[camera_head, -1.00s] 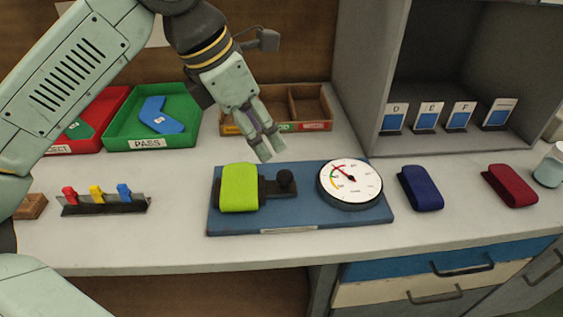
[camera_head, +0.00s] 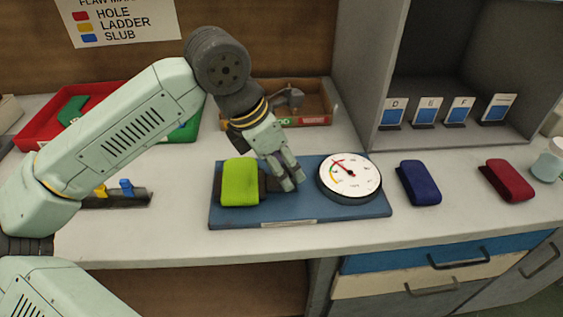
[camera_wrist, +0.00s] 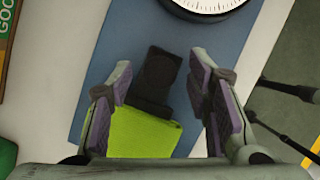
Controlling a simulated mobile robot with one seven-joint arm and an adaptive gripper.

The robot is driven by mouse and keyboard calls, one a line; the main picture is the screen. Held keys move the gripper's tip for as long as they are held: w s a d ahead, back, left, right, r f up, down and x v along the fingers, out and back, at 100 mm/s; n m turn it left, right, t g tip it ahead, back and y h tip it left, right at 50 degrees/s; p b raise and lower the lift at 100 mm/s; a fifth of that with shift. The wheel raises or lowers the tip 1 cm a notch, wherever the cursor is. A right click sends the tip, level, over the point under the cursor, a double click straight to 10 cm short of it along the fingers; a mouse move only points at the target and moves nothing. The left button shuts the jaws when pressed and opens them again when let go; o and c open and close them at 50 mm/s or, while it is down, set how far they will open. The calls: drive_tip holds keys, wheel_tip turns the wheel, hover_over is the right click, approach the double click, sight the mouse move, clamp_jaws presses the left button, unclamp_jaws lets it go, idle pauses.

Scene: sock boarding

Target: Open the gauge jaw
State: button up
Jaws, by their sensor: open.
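The blue gauge board (camera_head: 300,212) lies on the bench with a green sock (camera_head: 240,183) on its left part and a round white dial (camera_head: 350,177) on its right. It also shows in the wrist view, with its blue base (camera_wrist: 105,70), the green sock (camera_wrist: 140,135) and the dial's edge (camera_wrist: 205,8). My gripper (camera_head: 290,187) is low over the black jaw piece, just right of the sock, and hides its knob. In the wrist view my gripper (camera_wrist: 160,75) is open, its purple-padded fingers on either side of the black jaw piece (camera_wrist: 155,82). I cannot tell whether they touch it.
A blue sock (camera_head: 420,183) and a red sock (camera_head: 507,180) lie to the right on the bench. A wooden tray (camera_head: 315,105) stands behind my gripper. A grey cabinet with labelled cards (camera_head: 428,112) stands at the back right. The bench front is clear.

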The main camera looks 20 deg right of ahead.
drive_tip(key=shift+c, duration=0.2)
clamp_jaws()
idle(0.6)
